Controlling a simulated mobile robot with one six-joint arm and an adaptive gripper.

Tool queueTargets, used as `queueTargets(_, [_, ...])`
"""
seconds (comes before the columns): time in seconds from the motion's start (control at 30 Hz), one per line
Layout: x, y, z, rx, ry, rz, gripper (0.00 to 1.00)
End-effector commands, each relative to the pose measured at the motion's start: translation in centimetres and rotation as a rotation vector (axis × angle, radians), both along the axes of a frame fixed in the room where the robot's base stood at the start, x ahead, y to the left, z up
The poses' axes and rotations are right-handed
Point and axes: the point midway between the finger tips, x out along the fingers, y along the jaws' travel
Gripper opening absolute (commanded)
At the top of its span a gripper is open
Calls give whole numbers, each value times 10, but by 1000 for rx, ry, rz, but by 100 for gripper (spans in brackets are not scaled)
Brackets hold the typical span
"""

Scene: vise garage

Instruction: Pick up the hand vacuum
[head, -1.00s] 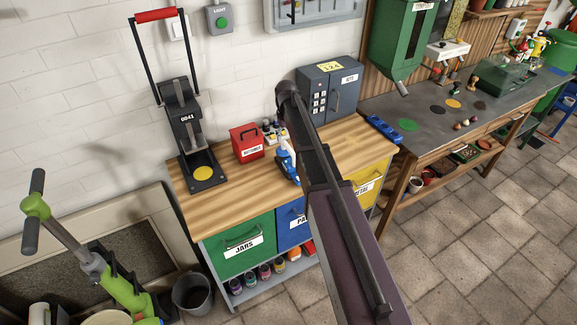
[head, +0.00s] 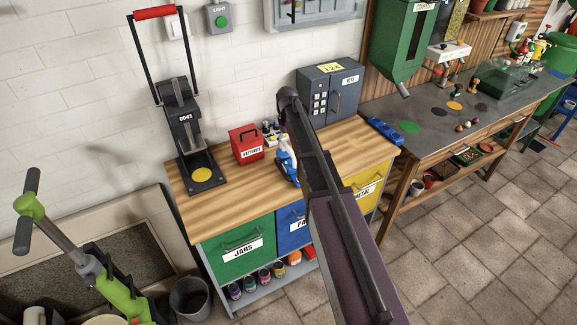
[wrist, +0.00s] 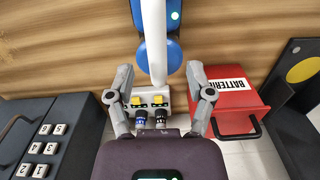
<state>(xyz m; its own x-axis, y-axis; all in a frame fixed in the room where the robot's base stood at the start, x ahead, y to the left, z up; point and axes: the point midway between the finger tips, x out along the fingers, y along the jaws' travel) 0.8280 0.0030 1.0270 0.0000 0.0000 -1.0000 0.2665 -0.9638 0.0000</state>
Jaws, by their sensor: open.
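The hand vacuum (head: 288,169), blue and white, stands on the wooden worktop between the red batteries box and the grey key cabinet. The arm hides part of it in the head view. In the wrist view the vacuum (wrist: 153,40) shows a white stem and blue parts with a small green light. My gripper (wrist: 160,72) is open, with one finger on each side of the stem's lower end and the round blue part. Gaps show on both sides, and I see no grip. In the head view my gripper is largely hidden by my arm.
The red batteries box (wrist: 233,92) is close to one finger, the grey key cabinet (wrist: 60,135) on the other side. A white unit with yellow parts and dark knobs (wrist: 150,100) lies between the fingers. A black press (head: 188,125) stands left; the worktop's front left (head: 215,210) is clear.

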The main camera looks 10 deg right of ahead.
Motion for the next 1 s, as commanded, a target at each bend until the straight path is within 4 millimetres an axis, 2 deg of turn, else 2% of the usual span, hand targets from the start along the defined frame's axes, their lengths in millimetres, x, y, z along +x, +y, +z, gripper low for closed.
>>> queueTargets(0.1, [2, -2, -14, 0, 0, 0, 68])
queueTargets(0.4, [2, -3, -33, 0, 0, 0, 68])
queueTargets(1.0, [2, -2, -35, 0, 0, 0, 68])
